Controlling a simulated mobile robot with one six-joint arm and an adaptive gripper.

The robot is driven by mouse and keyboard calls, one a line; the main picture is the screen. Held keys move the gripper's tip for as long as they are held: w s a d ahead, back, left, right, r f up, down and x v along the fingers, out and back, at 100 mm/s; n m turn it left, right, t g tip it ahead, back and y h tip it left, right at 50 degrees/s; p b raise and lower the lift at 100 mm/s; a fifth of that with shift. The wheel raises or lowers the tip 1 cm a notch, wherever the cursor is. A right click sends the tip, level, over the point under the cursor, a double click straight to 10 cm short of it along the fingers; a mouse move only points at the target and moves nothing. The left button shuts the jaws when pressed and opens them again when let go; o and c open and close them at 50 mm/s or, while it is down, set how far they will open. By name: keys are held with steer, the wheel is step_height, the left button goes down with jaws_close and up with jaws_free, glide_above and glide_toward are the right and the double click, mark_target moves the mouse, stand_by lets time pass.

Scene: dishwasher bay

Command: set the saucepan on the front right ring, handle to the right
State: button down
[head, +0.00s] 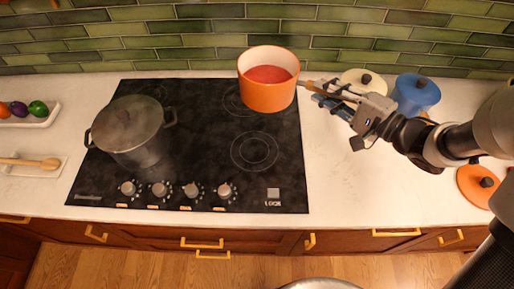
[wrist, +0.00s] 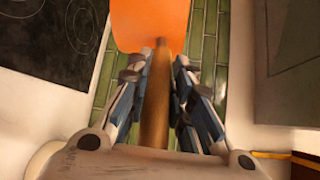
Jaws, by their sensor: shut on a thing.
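The orange saucepan (head: 267,94), with red contents, is upright over the back right part of the black hob (head: 200,150), its handle pointing right. I cannot tell whether its base touches the back right ring or hangs above it. My gripper (head: 318,92) is shut on the wooden saucepan handle (wrist: 155,95), right of the pan. In the wrist view the orange pan wall (wrist: 150,22) is beyond the fingers. The front right ring (head: 254,151) is bare, in front of the saucepan.
A grey lidded pot (head: 128,128) stands on the hob's left side. Knobs (head: 190,190) line its front. A cream lidded pot (head: 352,80) and blue lidded pot (head: 416,92) stand behind my gripper and wrist. An orange lid (head: 476,190) lies at right.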

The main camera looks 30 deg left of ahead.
steer(key=s+f+g+b, duration=0.1)
steer(key=f+b, duration=0.1)
steer(key=f, duration=0.5)
steer(key=s+f+n+g+b, duration=0.1)
steer(key=f+b, duration=0.2)
steer(key=f, duration=0.4)
steer(key=s+a+f+n+g+b, duration=0.1)
steer(key=f+b, duration=0.1)
steer(key=f, duration=0.4)
steer(key=shift+s+f+y+b, duration=0.15)
steer(key=shift+f+y+b, duration=0.15)
steer(key=shift+f+b, duration=0.1)
steer(key=shift+r, duration=0.1)
steer(key=c, duration=1.9)
jaws_free()
steer(key=shift+s+f, duration=0.1)
steer(key=shift+f, duration=0.15)
steer(key=o, duration=0.5)
steer(key=shift+c, duration=0.2)
